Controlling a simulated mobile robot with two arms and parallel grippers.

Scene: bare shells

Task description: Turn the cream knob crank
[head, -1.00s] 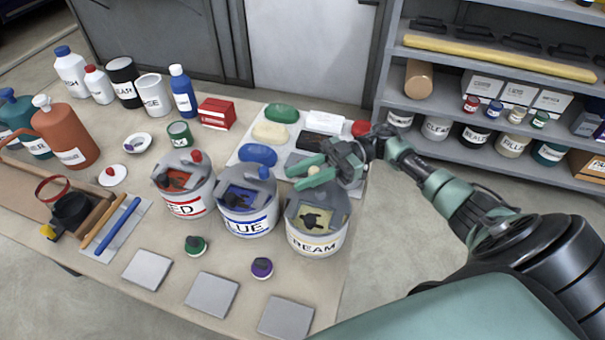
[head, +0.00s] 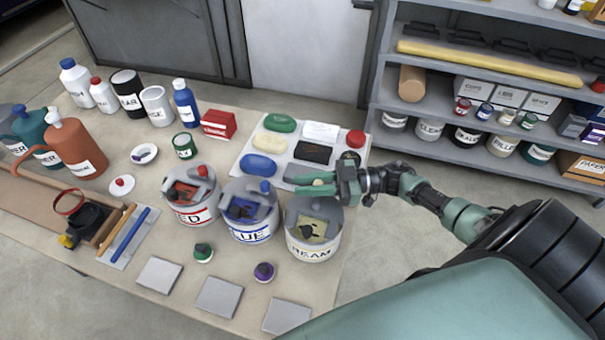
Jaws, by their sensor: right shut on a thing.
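The cream can (head: 312,252), labelled with a partly readable "REAM", stands at the right of the row of cans on the table. Its grey lid has an opening showing cream paint and a dark paddle. The cream knob (head: 319,182) of its crank is at the back of the lid, partly hidden by the fingers. My right gripper (head: 316,186) reaches in from the right, its green fingers shut on the knob. My left gripper is not in view.
The blue can (head: 250,235) and red can (head: 196,214) stand close by on the left, with similar cranks. A tray of coloured blocks (head: 245,182) lies just behind. Grey square plates (head: 219,297) lie in front. Shelves (head: 385,90) stand at the back right.

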